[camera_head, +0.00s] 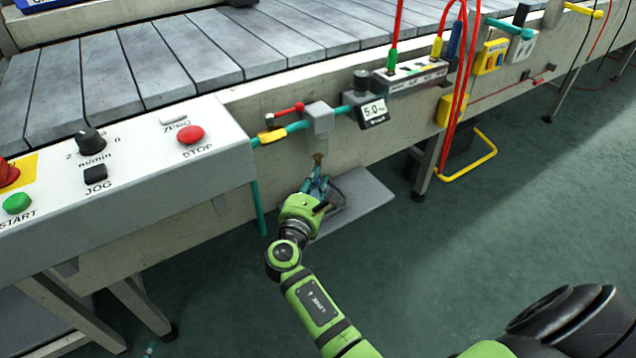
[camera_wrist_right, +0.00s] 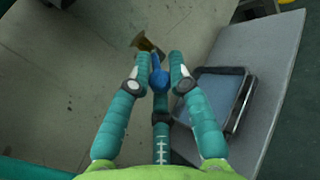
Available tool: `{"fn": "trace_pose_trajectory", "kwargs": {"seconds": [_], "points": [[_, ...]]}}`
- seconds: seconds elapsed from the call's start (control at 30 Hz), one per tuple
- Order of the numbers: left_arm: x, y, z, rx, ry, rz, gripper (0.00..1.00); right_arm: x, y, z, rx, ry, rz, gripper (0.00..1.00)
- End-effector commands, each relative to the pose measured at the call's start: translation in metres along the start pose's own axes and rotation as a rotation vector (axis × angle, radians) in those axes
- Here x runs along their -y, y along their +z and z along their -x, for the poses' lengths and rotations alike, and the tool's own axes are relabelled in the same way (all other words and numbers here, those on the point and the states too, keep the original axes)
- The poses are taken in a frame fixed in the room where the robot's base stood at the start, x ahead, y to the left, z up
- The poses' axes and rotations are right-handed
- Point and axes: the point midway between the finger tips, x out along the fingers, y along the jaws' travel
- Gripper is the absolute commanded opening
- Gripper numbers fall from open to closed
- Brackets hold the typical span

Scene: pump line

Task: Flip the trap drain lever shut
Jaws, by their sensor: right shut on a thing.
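In the right wrist view the brass outlet (camera_wrist_right: 148,45) shows just beyond my fingertips. My right gripper (camera_head: 318,184) is below the trap. My left gripper is in neither view.
A red-handled valve (camera_head: 290,110) sits on the pipe left of the trap, and a gauge reading 5.0 (camera_head: 373,112) is to its right. A control panel (camera_head: 130,165) stands left.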

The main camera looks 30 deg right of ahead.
Motion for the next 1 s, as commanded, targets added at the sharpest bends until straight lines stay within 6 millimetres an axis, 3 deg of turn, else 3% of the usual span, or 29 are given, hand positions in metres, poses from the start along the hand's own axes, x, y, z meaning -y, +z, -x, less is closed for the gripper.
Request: {"fn": "trace_pose_trajectory", "kwargs": {"seconds": [0.47,0.5,0.53,1.0], "points": [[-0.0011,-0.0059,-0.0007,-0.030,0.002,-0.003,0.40,0.0018,-0.0057,0.0011,-0.009,-0.016,0.003,0.00],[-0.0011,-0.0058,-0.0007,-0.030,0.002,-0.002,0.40,0.0019,-0.0057,0.0010,-0.009,-0.016,0.004,0.32],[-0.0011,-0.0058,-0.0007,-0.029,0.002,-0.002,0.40,0.0019,-0.0056,0.0010,-0.009,-0.016,0.003,0.44],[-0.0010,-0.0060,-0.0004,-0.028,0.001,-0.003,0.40,0.0004,-0.0014,-0.0001,-0.001,-0.013,0.001,0.44]]}}
